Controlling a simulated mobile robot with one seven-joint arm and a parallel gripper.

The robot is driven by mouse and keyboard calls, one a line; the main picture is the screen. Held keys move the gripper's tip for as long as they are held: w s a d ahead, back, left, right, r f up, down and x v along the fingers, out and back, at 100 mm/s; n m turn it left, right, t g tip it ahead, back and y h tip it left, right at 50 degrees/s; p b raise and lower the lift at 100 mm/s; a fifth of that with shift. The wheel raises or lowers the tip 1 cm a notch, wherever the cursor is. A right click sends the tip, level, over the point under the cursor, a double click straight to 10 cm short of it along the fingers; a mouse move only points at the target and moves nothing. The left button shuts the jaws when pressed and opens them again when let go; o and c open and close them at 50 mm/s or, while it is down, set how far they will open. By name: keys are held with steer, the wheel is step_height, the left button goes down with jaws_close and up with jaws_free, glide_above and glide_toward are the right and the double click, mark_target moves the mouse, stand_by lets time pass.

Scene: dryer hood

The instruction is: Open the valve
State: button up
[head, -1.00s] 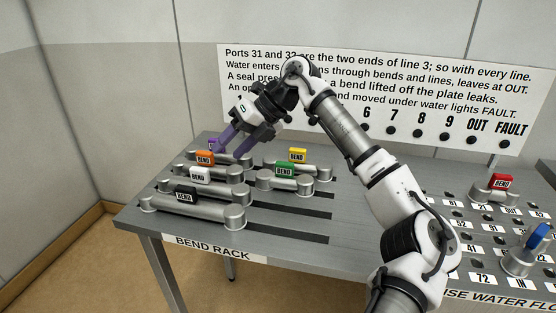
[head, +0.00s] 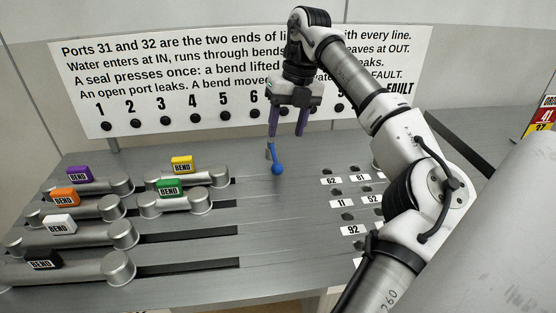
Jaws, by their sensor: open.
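A small lever with a blue ball-ended handle (head: 277,163) and a grey piece at its upper end stands on the grey table, right of the bend rack; it looks like the valve. The handle points down toward the front in the picture. My gripper (head: 287,134) hangs above and slightly behind it in the head view, its two purple fingers pointing down, open and empty. The fingers appear apart from the lever, though the exact gap in depth cannot be told.
Several bends with coloured tags, including a white one (head: 61,225), lie in the rack at left. A numbered port plate (head: 352,203) is at right, partly hidden by my arm. A sign board (head: 160,75) with numbered dark lamps stands behind. The table front centre is clear.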

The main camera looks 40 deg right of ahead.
mark_target(274, 156)
steer(key=f, duration=0.3)
steer(key=a+f+p, duration=0.1)
steer(key=f, duration=0.2)
steer(key=a+f, duration=0.1)
steer(key=f, duration=0.3)
steer(key=shift+w+f, duration=0.1)
steer(key=shift+w, duration=0.3)
jaws_close()
